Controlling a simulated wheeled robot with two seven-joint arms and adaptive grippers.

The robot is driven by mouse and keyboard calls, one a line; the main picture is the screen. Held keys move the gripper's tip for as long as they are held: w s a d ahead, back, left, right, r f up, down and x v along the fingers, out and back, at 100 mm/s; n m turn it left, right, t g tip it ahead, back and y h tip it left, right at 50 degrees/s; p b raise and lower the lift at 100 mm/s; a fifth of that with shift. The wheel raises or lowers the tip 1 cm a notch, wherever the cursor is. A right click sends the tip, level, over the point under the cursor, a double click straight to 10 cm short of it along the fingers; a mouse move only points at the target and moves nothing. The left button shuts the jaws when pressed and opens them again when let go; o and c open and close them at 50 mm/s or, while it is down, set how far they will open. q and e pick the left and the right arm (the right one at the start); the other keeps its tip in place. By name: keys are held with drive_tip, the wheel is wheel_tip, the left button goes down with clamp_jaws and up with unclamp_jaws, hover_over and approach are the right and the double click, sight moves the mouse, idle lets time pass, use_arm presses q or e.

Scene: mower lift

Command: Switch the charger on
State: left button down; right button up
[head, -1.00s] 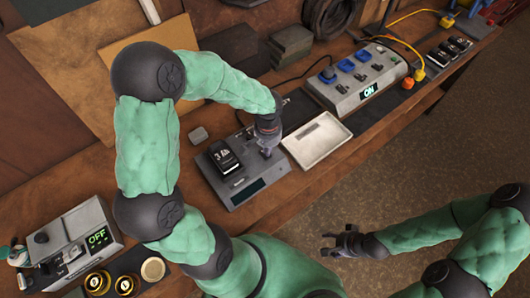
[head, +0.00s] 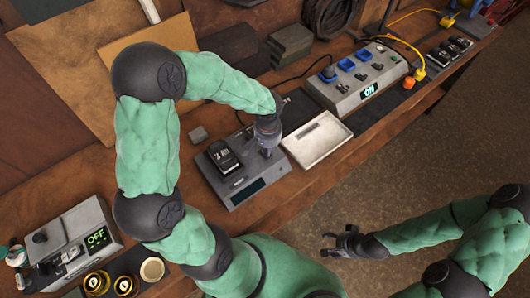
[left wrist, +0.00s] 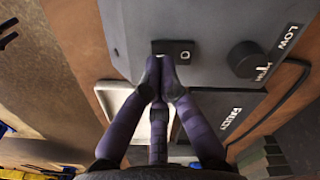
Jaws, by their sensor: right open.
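The charger (head: 225,190) is a grey box in the middle of the bench, with a black battery pack (head: 224,156) on top and a dark display at its front. In the left wrist view, the charger's grey panel (left wrist: 210,22) shows a black switch (left wrist: 173,47) marked "O" and a round black knob (left wrist: 247,59) beside the word "LOW". My left gripper (head: 268,152) is over the charger's right end. Its fingertips are together beside the switch, with nothing visible between them; contact is unclear. My right gripper (head: 340,243) is open and empty, away from the bench.
A shallow pale tray (head: 318,142) lies right of the charger. Beyond it stands a grey box (head: 350,94) with blue sockets and an "ON" display. A grey unit (head: 75,240) reading "OFF" stands at the left, near several round tins. Floor is clear below my right gripper.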

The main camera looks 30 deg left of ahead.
use_arm(q)
drive_tip(key=shift+f+b, duration=0.7)
drive_tip(key=shift+f, duration=0.1)
idle(0.5)
drive_tip(key=shift+r+p, duration=2.6)
drive_tip(key=shift+r, duration=1)
drive_tip(key=shift+f, duration=0.15)
